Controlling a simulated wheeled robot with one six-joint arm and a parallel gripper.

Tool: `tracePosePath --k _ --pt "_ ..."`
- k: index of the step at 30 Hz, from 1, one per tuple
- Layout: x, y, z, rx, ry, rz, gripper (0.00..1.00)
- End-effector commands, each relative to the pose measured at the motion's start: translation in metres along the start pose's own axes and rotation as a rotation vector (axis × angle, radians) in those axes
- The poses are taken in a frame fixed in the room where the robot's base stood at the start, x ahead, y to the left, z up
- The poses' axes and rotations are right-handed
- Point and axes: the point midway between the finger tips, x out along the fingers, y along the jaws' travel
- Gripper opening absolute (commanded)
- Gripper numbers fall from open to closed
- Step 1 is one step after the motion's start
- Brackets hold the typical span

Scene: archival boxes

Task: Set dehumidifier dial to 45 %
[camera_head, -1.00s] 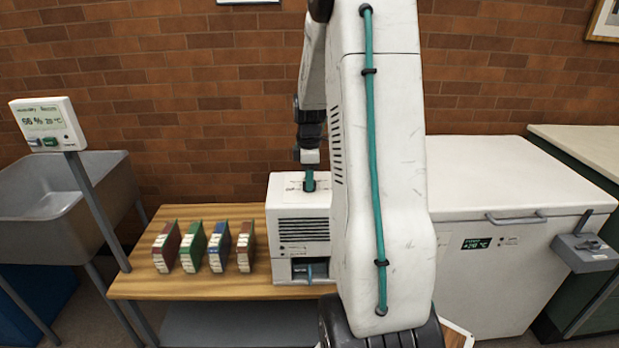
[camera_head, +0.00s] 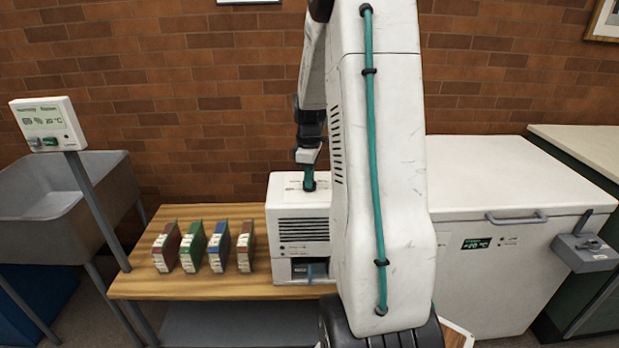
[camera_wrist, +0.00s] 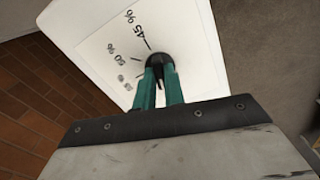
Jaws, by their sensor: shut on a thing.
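The dehumidifier (camera_head: 300,222) is a white box with a dark slotted grille, standing on the right part of the wooden table. Its black dial (camera_wrist: 157,61) is on the top face, with printed marks around it; I can read 45 % and 50 %, and another mark is too blurred to read. My gripper (camera_wrist: 159,76) has green fingers shut on the dial from above. The same gripper shows on the dehumidifier's top in the head view (camera_head: 309,182). The fingers hide part of the dial, and I cannot tell exactly which mark it points to.
Several coloured archival boxes (camera_head: 205,247) stand on the wooden table (camera_head: 215,287) left of the dehumidifier. A display on a post (camera_head: 48,123) and a grey sink (camera_head: 65,205) are further left. A white chest freezer (camera_head: 500,180) stands at the right. A brick wall is behind.

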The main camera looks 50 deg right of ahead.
Motion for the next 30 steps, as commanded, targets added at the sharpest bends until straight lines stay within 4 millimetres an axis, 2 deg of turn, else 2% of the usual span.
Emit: tracePosePath --k 30 --pt "-0.0009 0.0007 -0.0001 0.965 0.001 0.002 0.00"
